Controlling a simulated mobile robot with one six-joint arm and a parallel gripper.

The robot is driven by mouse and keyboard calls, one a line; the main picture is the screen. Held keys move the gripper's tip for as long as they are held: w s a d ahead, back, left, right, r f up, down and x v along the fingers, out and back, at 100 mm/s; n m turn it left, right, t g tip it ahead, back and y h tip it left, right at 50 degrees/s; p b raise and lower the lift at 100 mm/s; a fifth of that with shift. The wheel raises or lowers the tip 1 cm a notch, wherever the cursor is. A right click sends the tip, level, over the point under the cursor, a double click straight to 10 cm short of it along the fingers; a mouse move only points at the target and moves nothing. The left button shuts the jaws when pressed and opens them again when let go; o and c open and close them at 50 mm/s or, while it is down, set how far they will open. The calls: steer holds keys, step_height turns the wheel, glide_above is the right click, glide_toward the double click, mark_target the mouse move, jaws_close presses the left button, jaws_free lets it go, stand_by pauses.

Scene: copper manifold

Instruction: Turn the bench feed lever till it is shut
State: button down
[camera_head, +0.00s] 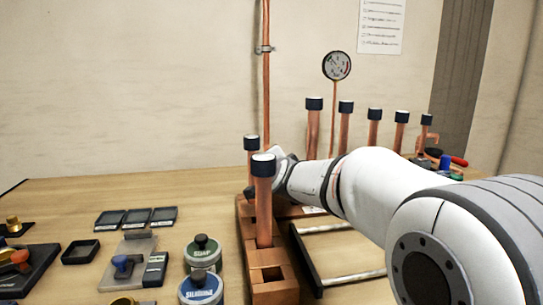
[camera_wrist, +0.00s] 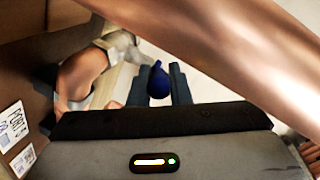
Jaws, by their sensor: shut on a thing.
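The bench feed lever (camera_wrist: 159,83) shows in the wrist view as a rounded dark blue grip between my two fingers. My gripper (camera_wrist: 159,88) is shut on it. A pale metal fitting (camera_wrist: 120,45) and a copper pipe piece (camera_wrist: 80,75) lie just left of the lever. In the head view my arm reaches in from the right, and its end is behind the front capped copper pipe (camera_head: 264,205). The lever and my fingertips are hidden there. How far the lever is turned cannot be told.
A large copper pipe (camera_wrist: 220,50) crosses close over my gripper in the wrist view. Several capped copper pipes (camera_head: 346,125) stand behind my arm. A pressure gauge (camera_head: 337,66) is at the back. Tins (camera_head: 203,253) and small trays (camera_head: 81,252) occupy the bench's left side.

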steer(key=c, duration=1.3)
jaws_free()
steer(key=shift+d, duration=0.1)
steer(key=shift+c, duration=0.2)
steer(key=shift+s, duration=0.1)
steer(key=p+v, duration=0.1)
steer(key=v, duration=0.6)
steer(key=shift+s, duration=0.35)
steer(key=shift+r, duration=0.1)
